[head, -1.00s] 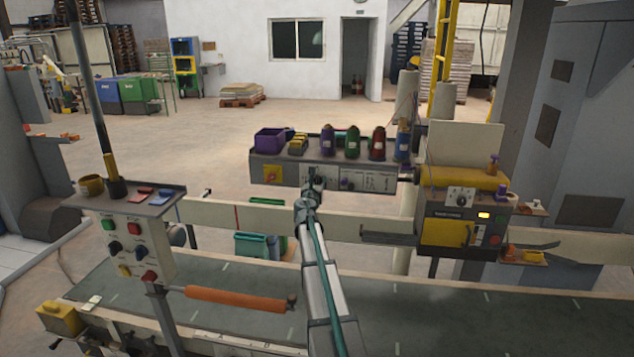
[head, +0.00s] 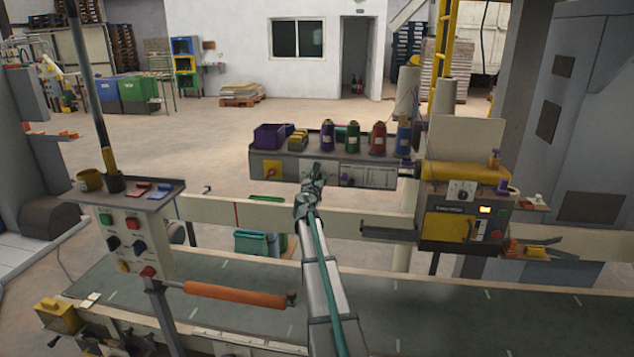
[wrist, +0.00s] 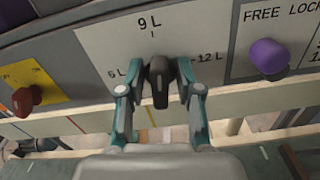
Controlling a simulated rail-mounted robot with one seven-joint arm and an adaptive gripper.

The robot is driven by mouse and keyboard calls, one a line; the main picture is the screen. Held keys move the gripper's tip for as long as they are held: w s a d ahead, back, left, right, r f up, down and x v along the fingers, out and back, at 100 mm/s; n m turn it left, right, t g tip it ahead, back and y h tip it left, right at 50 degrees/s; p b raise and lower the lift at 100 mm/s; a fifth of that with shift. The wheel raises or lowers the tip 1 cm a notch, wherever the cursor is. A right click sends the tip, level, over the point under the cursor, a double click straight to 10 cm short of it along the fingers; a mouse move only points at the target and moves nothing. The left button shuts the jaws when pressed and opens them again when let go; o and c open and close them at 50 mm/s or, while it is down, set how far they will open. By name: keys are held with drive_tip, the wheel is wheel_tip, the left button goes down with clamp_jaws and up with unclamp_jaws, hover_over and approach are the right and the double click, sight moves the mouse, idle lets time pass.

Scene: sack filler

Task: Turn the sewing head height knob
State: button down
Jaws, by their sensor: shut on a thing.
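A black knob (wrist: 159,85) stands on a white plate (wrist: 105,45) marked 6 L, 9 L and 12 L in the wrist view. Its bar is about upright, in line with the 9 L mark. No wording on the plate names sewing head height. My gripper (wrist: 160,92) has one teal-and-grey finger on each side of the knob and is shut on it. In the head view my gripper (head: 316,172) is at the front of the grey console (head: 225,153) and hides the knob.
A purple knob (wrist: 267,56) marked FREE LOCK is to the right and a red knob (wrist: 26,98) on yellow to the left. Thread spools (head: 353,137) stand on the console. A yellow-fronted machine box (head: 447,225) is at right. A button post (head: 137,240) is at left.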

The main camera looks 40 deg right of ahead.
drive_tip(key=m+b, duration=0.4)
drive_tip(key=shift+f+m, duration=0.3)
drive_tip(key=m+b, duration=0.4)
drive_tip(key=b, duration=0.1)
drive_tip(key=shift+s+d, duration=0.1)
drive_tip(key=m+b, duration=0.4)
drive_tip(key=b, duration=0.1)
drive_tip(key=shift+f+m, duration=0.1)
drive_tip(key=shift+m, duration=0.3)
drive_tip(key=shift+m+b, duration=1.2)
drive_tip(key=shift+b, duration=0.25)
drive_tip(key=shift+r, duration=0.2)
drive_tip(key=c, duration=1.1)
unclamp_jaws()
drive_tip(key=shift+s, duration=0.1)
drive_tip(key=v, duration=1.2)
